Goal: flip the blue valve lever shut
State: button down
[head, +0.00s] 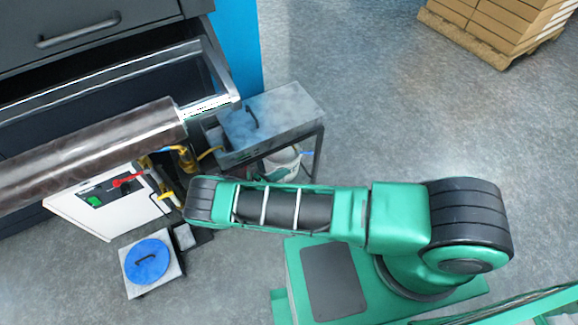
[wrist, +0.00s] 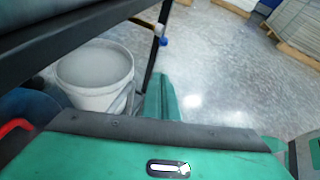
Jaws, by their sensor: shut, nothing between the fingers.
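A small blue tip (wrist: 163,42) on a pale and yellow-brown piece shows beside the dark stand leg in the wrist view. It may be the blue valve lever, but I cannot tell its position. In the head view, yellow valve fittings (head: 184,157) sit under the roll's end. My gripper (wrist: 160,142) shows as a green and black hand along the bottom of the wrist view. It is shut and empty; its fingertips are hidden. In the head view my arm covers it.
A white bucket (wrist: 95,75) stands under the grey metal stand (head: 270,120). The big dark roll (head: 85,155) lies over the cabinet (head: 75,212). Boxes on a pallet (head: 500,25) are far back. Open floor lies to the right.

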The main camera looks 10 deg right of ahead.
aim_at(310, 154)
jog(key=r+x, duration=0.2)
jog(key=x, duration=1)
jog(key=shift+w+d+r, duration=0.2)
jog(key=shift+w+d, duration=0.25)
jog(key=shift+w+d+r, duration=0.3)
jog(key=shift+d+r, duration=0.4)
jog(key=shift+d, duration=0.2)
